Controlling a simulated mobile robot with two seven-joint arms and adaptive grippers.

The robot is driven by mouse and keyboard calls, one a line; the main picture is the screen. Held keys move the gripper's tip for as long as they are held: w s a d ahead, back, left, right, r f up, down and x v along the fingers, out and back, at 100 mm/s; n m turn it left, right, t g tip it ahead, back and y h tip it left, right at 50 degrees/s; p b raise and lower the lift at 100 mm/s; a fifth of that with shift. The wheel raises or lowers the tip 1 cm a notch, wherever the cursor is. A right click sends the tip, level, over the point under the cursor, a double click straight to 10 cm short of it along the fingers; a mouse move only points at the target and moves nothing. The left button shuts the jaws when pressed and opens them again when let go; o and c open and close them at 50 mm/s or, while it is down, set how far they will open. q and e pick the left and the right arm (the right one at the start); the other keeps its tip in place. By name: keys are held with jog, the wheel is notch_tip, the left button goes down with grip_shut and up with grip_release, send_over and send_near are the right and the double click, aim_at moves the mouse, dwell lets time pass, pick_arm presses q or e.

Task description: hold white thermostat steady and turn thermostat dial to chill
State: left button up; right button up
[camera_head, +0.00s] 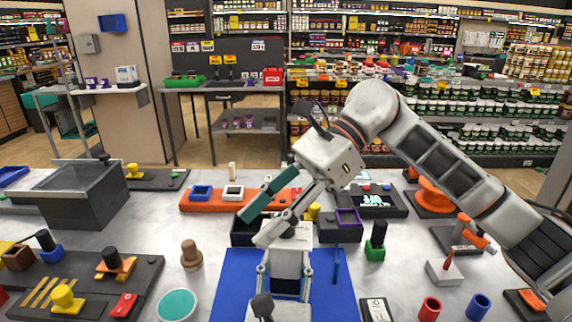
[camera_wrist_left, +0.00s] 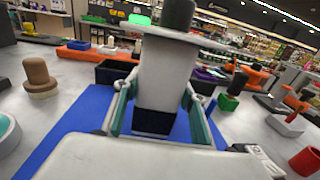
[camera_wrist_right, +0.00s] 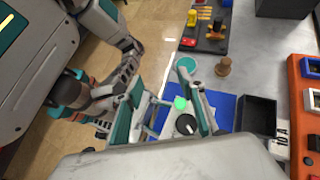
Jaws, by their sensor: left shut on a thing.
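The white thermostat (camera_wrist_left: 165,75) is a pale upright body with a plate on top. The plate carries a black dial (camera_wrist_left: 178,14) and a lit green light (camera_wrist_left: 138,20). My left gripper (camera_head: 287,268) is shut on the body, with one finger on each side in the left wrist view (camera_wrist_left: 162,115). My right gripper (camera_head: 251,228) reaches in from the right, above and beyond the thermostat, with its fingers apart and empty. In the right wrist view the dial (camera_wrist_right: 187,124) and the green light (camera_wrist_right: 180,103) show between its fingers. I cannot read the dial's setting.
A blue mat (camera_head: 235,292) lies under the thermostat. A black bin (camera_head: 244,232) stands behind it. A brown knob (camera_head: 191,256) and a teal disc (camera_head: 177,305) are at the left. Red (camera_head: 429,309) and blue (camera_head: 478,306) cylinders stand at the right.

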jog(key=h, duration=0.1)
jog(key=r+t+h, duration=0.1)
jog(key=h, duration=0.1)
jog(key=w+t+h, duration=0.1)
jog(key=h, duration=0.1)
jog(key=shift+a+r+m, duration=0.2)
jog(key=shift+a+m, duration=0.05)
jog(key=shift+m, duration=0.05)
jog(key=shift+w+d+r+m+t+h, duration=0.4)
jog(key=shift+w+d+r+t+h, duration=0.25)
jog(key=shift+h, duration=0.35)
jog(key=shift+w+d+r+m+t+h, duration=0.35)
jog(key=shift+d+r+h, duration=0.1)
jog(key=shift+r, duration=0.25)
jog(key=shift+w+d+r+m+t+h, duration=0.25)
jog(key=shift+w+d+r+t+h, duration=0.1)
jog(key=shift+d+r+h, duration=0.25)
jog(key=shift+w+d+r+m+t+h, duration=0.25)
jog(key=shift+w+d+r+m+h, duration=0.1)
jog(key=shift+r, duration=0.4)
notch_tip(320, 180, down, 10)
jog(key=m, duration=1)
jog(key=shift+f, duration=0.25)
